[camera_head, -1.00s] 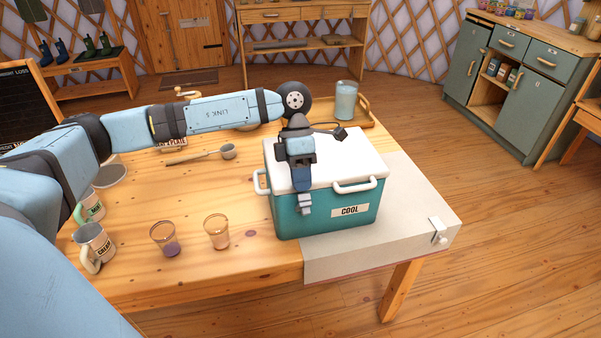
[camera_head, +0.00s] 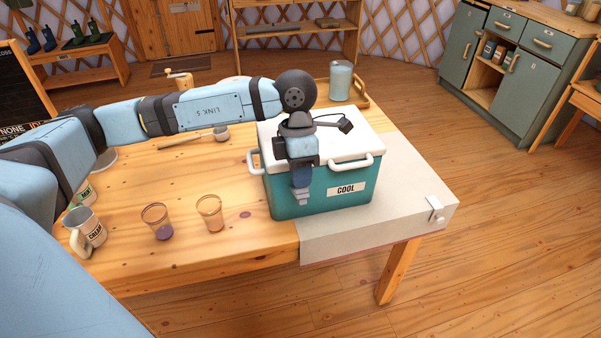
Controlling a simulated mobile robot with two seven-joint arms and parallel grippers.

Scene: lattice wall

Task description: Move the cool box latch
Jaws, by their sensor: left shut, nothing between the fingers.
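The teal cool box (camera_head: 324,203) with a white lid (camera_head: 335,142) and a COOL label stands on the table. The lid looks closed. White bar handles show at its front right (camera_head: 353,162) and left side (camera_head: 254,161). My left gripper (camera_head: 301,200) is shut and empty, pointing down in front of the box's front face, left of the label. I cannot tell if it touches the box. I cannot make out a latch; the gripper and wrist cover the front left part of the lid edge. My right gripper is not in view.
Two glasses (camera_head: 210,213) and a mug (camera_head: 85,228) stand left of the box. A pale cloth (camera_head: 400,205) covers the table's right end.

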